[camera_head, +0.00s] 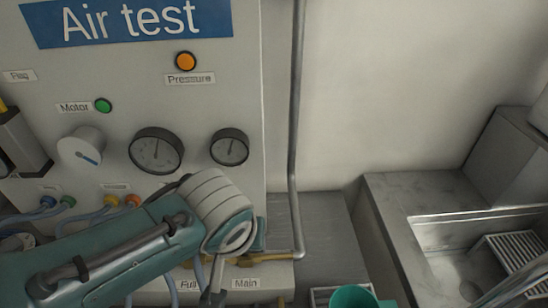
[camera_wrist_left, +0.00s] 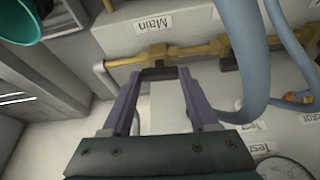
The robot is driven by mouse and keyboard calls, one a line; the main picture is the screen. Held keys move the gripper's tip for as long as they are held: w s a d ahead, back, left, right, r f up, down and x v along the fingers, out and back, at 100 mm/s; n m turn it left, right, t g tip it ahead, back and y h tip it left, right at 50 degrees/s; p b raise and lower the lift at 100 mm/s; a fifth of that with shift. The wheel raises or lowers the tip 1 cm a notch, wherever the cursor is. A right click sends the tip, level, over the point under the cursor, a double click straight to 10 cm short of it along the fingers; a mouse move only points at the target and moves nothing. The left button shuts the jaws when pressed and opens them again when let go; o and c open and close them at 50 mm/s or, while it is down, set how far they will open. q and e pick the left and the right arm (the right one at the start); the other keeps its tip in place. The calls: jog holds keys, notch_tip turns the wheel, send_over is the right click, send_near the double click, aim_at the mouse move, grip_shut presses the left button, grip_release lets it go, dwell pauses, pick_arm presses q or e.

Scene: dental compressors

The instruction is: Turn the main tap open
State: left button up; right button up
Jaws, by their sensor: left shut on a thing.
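The main tap shows in the left wrist view as a dark handle (camera_wrist_left: 158,73) on a brass pipe (camera_wrist_left: 195,49), near the "Main" label (camera_wrist_left: 152,24). My left gripper (camera_wrist_left: 158,76) has its two purple fingers on either side of this handle and is shut on it. The handle lies across, roughly in line with the pipe. In the head view my left arm covers the tap and the fingers. Only a piece of the brass pipe (camera_head: 268,258) and the "Main" label (camera_head: 246,283) show there. My right gripper is in neither view.
The "Air test" panel (camera_head: 225,95) with gauges (camera_head: 155,151) and a dial stands behind my left arm. Blue hoses (camera_wrist_left: 252,60) run close beside the fingers. A grey vertical pipe (camera_head: 294,110), a teal round container (camera_head: 352,297) and a sink (camera_head: 450,260) are to the right.

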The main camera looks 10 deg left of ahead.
pick_arm(q)
jog(key=shift+n+y, duration=0.3)
jog(key=shift+n, duration=0.3)
jog(key=o, duration=1.4)
jog(key=shift+r, duration=0.1)
jog(key=shift+d+r, duration=0.1)
jog(key=shift+r, duration=0.2)
jog(key=shift+p+v, duration=2.25)
jog(key=shift+v, duration=2.35)
